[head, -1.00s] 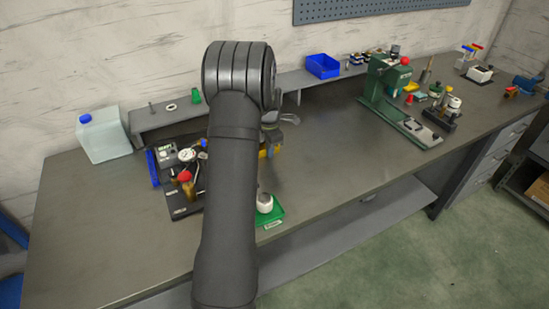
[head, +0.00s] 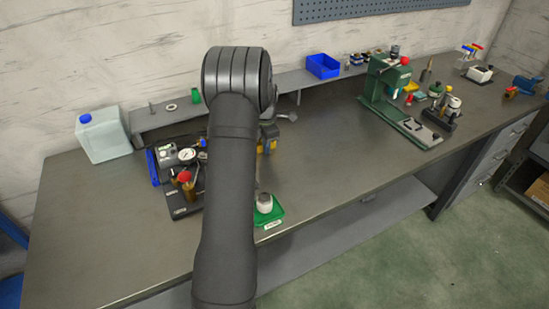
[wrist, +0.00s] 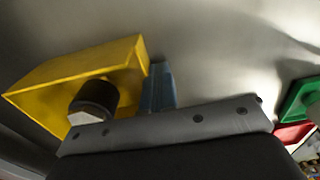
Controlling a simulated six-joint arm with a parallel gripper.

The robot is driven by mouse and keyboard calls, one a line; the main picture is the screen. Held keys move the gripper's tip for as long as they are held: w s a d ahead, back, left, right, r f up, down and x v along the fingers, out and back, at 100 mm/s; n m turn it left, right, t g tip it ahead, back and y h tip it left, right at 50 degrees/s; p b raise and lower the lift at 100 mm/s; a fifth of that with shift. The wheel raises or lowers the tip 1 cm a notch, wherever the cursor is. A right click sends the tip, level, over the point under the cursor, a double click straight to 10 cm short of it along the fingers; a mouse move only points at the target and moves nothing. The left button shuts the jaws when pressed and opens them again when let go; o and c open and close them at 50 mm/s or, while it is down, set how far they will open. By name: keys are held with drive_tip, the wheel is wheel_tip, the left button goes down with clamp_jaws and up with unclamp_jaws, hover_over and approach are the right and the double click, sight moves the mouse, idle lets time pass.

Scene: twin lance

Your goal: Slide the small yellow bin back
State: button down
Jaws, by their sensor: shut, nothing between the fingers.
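The small yellow bin (wrist: 112,62) shows in the wrist view at upper left, its open side facing the camera. A dark cylinder with a pale face (wrist: 92,102) appears at its opening; whether it lies inside is unclear. My gripper (wrist: 158,84) is shut and empty, its blue-grey fingers beside the bin's right end. They look close to or touching the bin wall; I cannot tell which. In the head view only a sliver of the bin (head: 273,146) shows, since my arm hides most of it and the fingers.
A green tray (head: 277,216) with a white-topped jar (head: 264,203) sits at the bench's front edge. A black fixture with gauge (head: 187,155) stands left of my arm. A raised grey shelf (head: 170,118) runs along the back. The bench is clear to the right, up to the green press (head: 382,85).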

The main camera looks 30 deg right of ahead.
drive_tip(key=shift+w, duration=0.75)
drive_tip(key=shift+w, duration=0.15)
drive_tip(key=shift+w+a, duration=0.1)
drive_tip(key=shift+w, duration=0.75)
drive_tip(key=shift+w, duration=0.15)
drive_tip(key=shift+w, duration=0.35)
drive_tip(key=shift+s, duration=0.35)
wheel_tip(320, 180, up, 9)
idle(0.8)
